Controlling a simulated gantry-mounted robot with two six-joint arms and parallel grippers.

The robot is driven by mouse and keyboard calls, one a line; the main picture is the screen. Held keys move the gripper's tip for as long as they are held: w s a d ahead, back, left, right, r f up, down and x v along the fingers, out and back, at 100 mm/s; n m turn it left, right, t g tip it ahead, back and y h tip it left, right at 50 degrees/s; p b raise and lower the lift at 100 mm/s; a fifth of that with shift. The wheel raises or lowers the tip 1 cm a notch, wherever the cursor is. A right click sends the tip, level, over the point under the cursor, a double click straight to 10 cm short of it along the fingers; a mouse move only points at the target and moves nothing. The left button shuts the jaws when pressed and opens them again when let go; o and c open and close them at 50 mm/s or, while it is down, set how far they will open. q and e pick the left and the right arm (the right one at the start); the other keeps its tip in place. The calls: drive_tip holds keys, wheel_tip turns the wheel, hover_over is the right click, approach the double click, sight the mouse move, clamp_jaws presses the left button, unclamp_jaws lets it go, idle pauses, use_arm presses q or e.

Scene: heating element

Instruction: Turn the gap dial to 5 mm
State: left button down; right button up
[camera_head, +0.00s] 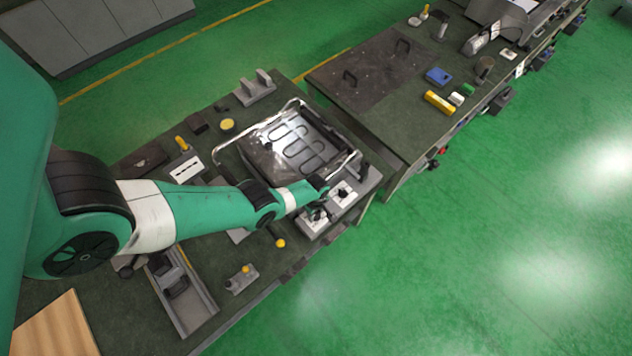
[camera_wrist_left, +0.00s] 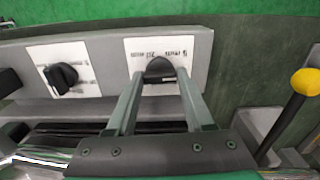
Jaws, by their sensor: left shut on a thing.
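The gap dial is a black knob (camera_wrist_left: 160,69) on a white plate with millimetre markings, which are too blurred to read fully. The plate is on a grey panel (camera_wrist_left: 205,50) at the bench's front edge. My left gripper (camera_wrist_left: 160,76) reaches down to this knob with one finger on each side and is shut on it. In the head view my left gripper (camera_head: 317,208) is over the near end of the panel and partly hides the knob. My right gripper is in neither view.
A second black dial (camera_wrist_left: 63,77) on its own white plate sits beside the gripped one. A metal frame with a heating-element tray (camera_head: 292,143) lies behind the panel. A yellow-knobbed lever (camera_wrist_left: 304,84) stands close to the right. Green floor is clear in front.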

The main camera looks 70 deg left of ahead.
use_arm(q)
drive_tip(key=n, duration=0.4)
drive_tip(key=shift+f+n, duration=0.1)
drive_tip(key=shift+n, duration=2.1)
drive_tip(key=shift+c, duration=1.4)
unclamp_jaws()
drive_tip(key=shift+r, duration=0.2)
